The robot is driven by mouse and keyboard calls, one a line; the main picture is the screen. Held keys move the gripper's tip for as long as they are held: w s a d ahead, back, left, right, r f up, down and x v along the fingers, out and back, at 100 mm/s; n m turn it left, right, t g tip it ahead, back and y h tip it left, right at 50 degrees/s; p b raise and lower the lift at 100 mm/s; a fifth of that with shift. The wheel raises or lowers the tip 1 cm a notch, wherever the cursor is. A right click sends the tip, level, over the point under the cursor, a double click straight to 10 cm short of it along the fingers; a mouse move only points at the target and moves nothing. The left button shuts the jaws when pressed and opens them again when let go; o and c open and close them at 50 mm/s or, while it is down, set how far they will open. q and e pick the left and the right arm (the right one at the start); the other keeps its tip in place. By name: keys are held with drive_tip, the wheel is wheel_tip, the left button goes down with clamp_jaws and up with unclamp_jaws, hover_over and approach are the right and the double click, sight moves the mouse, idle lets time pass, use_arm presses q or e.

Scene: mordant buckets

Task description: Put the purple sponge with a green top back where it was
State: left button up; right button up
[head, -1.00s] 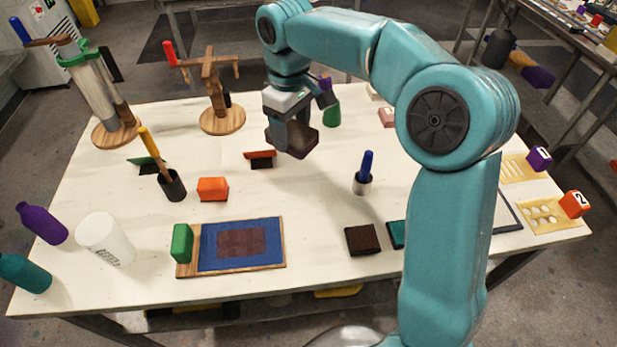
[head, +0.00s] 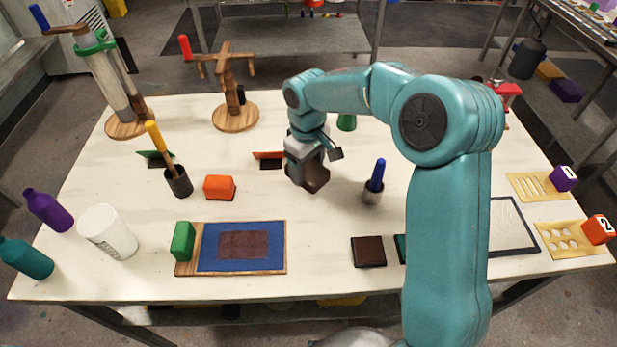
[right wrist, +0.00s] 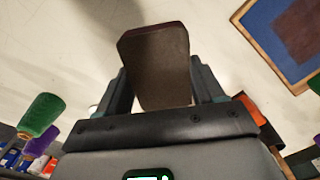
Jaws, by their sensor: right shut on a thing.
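My right gripper (head: 307,160) is shut on a dark maroon-brown block (head: 311,181), held above the middle of the table. In the right wrist view the block (right wrist: 155,60) sits between the two fingers of that gripper (right wrist: 163,92) and sticks out past them. Its faces in view are brown with a maroon edge; no green top shows, so I cannot tell if it is the purple sponge. A flat dark brown square (head: 368,251) lies on the table at front right. A teal piece (head: 401,247) beside it is mostly hidden by my arm. My left gripper is out of view.
Close to the held block stand a blue-handled tool in a cup (head: 373,190), an orange-and-dark piece (head: 269,159) and a green cone (head: 346,122). An orange block (head: 219,187) and a blue-topped board (head: 213,263) are to the left.

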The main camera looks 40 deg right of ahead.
sight(308, 178)
wheel_tip(308, 178, down, 4)
drive_tip(key=shift+d+f, duration=0.1)
drive_tip(key=shift+f, duration=0.4)
drive_tip(key=shift+f, duration=0.15)
drive_tip(key=o, duration=0.9)
drive_tip(key=shift+o, duration=0.2)
